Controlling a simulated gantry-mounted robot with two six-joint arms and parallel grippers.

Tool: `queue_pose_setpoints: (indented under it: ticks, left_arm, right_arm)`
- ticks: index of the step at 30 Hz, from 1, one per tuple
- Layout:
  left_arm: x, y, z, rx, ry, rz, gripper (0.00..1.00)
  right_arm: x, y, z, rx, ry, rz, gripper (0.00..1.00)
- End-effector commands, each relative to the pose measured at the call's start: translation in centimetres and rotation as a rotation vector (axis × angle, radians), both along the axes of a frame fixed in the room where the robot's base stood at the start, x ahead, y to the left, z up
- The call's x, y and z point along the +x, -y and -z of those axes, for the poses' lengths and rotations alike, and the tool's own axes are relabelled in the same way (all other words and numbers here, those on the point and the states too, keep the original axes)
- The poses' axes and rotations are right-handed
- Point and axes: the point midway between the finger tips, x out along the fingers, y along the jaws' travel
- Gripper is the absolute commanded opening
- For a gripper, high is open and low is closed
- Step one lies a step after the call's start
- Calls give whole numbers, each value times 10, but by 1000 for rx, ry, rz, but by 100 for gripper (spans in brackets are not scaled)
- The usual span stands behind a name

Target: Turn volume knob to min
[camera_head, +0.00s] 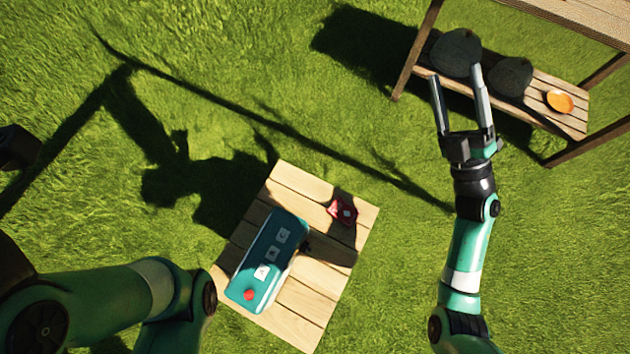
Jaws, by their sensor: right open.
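A teal box-shaped device (262,262) lies slantwise on a small wooden table (301,305). Its top carries several light square tiles with letters on them. A round red knob (249,295) sits at its near end; its turn position is too small to read. A small dark part sticks out at the device's right side. My right gripper (457,76) is open and empty, up and to the right of the device, well apart from it. My left arm comes in at the lower left; its gripper is not in view.
A small red object (335,208) with a pale middle lies on the table's far right part. A wooden shelf (541,84) at the upper right holds dark round objects (456,53) and an orange dish (559,101). Open grass surrounds the table.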

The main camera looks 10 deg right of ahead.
Motion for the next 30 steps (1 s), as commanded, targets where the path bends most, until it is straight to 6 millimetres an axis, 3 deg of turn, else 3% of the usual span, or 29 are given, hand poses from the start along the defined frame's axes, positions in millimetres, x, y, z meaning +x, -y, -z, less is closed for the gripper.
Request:
queue_pose_setpoints:
  ticks: [1, 3, 6, 9, 10, 13, 16, 23, 30]
  left_arm:
    - [0, 0, 20, 0, 0, 0, 75]
    - [0, 0, 31, 0, 0, 0, 75]
    - [0, 0, 45, 0, 1, -1, 75]
    - [0, 0, 55, 0, 1, -1, 75]
    - [0, 0, 57, 0, 1, -1, 75]
    - [0, 0, 61, 0, 1, -1, 75]
    - [0, 0, 62, 0, 1, -1, 75]
    - [0, 0, 62, 0, 1, -1, 75]
    - [0, 0, 69, 0, 1, -1, 75]
  right_arm:
    - [-8, -9, 86, -85, -115, -45, 73]
    - [-33, -33, 182, -179, -266, -159, 73]
    - [-89, -73, 296, -230, -458, -358, 73]
    - [-153, -114, 370, -215, -596, -558, 73]
    - [-171, -125, 384, -204, -625, -613, 73]
    - [-215, -152, 412, -166, -688, -747, 73]
    - [-235, -164, 420, -144, -710, -810, 73]
    - [-235, -170, 420, -147, -712, -823, 73]
    - [-217, -200, 422, -151, -710, -827, 73]
